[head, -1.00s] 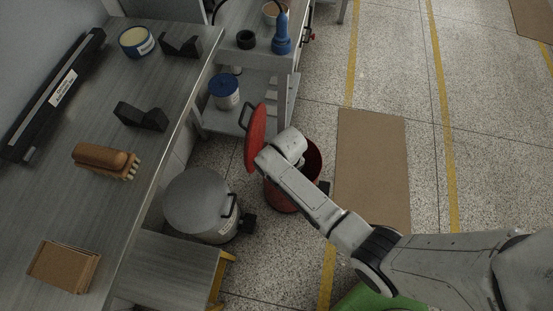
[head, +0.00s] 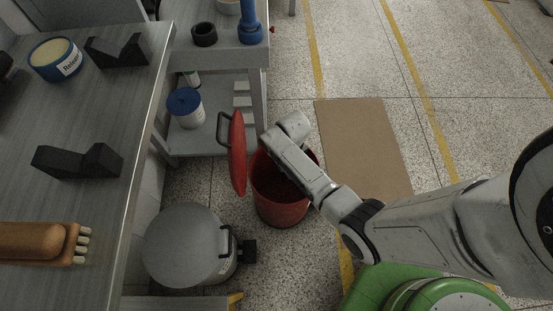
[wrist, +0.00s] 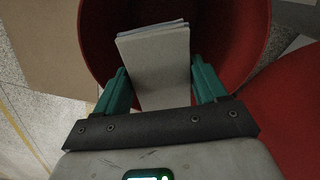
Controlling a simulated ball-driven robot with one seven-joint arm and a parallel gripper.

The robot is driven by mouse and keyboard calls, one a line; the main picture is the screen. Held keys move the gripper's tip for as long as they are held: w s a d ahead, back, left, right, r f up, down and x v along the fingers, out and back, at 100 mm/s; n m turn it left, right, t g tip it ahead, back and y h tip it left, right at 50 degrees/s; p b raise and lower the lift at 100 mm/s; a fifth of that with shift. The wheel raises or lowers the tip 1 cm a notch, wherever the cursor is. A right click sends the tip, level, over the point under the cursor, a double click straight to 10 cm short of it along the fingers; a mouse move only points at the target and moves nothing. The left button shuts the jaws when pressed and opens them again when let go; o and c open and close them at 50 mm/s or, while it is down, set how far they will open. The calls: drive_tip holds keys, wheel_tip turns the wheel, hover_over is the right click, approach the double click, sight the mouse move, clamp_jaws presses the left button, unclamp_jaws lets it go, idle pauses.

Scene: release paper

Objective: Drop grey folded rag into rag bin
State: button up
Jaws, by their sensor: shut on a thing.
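The grey folded rag (wrist: 156,62) is a pale, layered block between the green fingers of my gripper (wrist: 160,88) in the wrist view. My gripper is shut on it and holds it over the mouth of the red bin (wrist: 228,45). In the head view the red bin (head: 279,207) stands on the floor with its red lid (head: 238,152) swung upright on the left. My arm reaches over the bin's opening there and hides the rag and the fingers.
A grey lidded can (head: 185,245) stands left of the bin. A workbench (head: 120,120) with a brush (head: 40,243) and black blocks runs along the left. A brown mat (head: 360,150) lies on open floor to the right.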

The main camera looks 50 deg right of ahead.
drive_tip(key=shift+f+b, duration=1.55)
drive_tip(key=shift+f, duration=0.45)
drive_tip(key=o, duration=1)
wheel_tip(320, 180, up, 11)
drive_tip(key=p, duration=0.3)
